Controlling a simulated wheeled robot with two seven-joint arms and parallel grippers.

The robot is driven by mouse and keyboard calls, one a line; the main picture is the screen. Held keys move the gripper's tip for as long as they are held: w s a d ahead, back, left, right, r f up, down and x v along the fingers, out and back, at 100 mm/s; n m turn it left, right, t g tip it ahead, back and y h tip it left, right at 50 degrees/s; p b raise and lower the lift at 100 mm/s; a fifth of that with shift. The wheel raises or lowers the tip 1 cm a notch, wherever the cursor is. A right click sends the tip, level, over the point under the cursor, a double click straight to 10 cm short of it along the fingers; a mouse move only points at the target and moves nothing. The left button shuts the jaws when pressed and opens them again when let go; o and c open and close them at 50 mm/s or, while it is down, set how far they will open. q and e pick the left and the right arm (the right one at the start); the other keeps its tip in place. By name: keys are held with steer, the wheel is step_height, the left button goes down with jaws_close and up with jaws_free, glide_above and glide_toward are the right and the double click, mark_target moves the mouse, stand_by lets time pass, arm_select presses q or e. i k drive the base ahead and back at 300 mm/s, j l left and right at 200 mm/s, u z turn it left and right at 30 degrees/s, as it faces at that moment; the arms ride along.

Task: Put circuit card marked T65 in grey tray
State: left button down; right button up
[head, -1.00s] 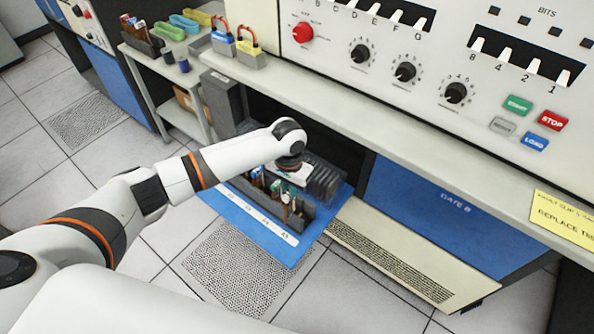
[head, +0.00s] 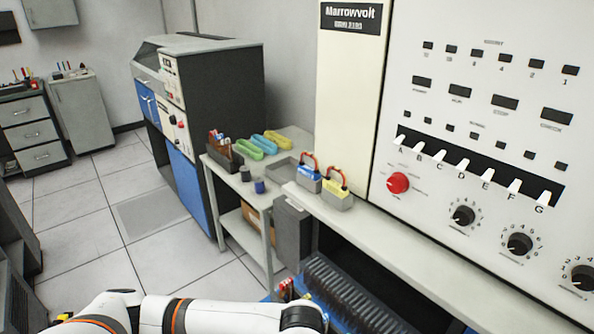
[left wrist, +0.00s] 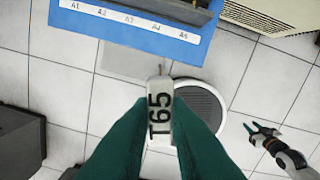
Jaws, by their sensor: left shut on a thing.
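My left gripper (left wrist: 158,112) is shut on the circuit card marked T65 (left wrist: 159,115), which shows as a pale edge with black letters between the dark green fingers. It hangs over the floor, off the front edge of the blue panel labelled A1 to A5 (left wrist: 130,38). In the head view only my left arm shows along the bottom; its gripper and the card are out of sight. A grey tray (head: 284,168) appears on the side table, behind the two padlocks. My right gripper (left wrist: 262,131) shows at the right of the left wrist view, its fingers apart and empty.
The side table (head: 262,196) also carries yellow, blue and green trays (head: 262,143), dark cups (head: 259,186) and a pen holder (head: 224,153). Two padlocks (head: 322,183) stand on the console ledge (head: 420,240). Floor left of the table is clear.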

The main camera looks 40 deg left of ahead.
mark_target(291, 176)
steer(key=i+j+z, duration=0.2)
steer(key=j, duration=0.7)
steer(key=i+j+z, duration=0.2)
steer(key=j, duration=0.7)
steer(key=j+z, duration=0.2)
steer(key=j, duration=0.75)
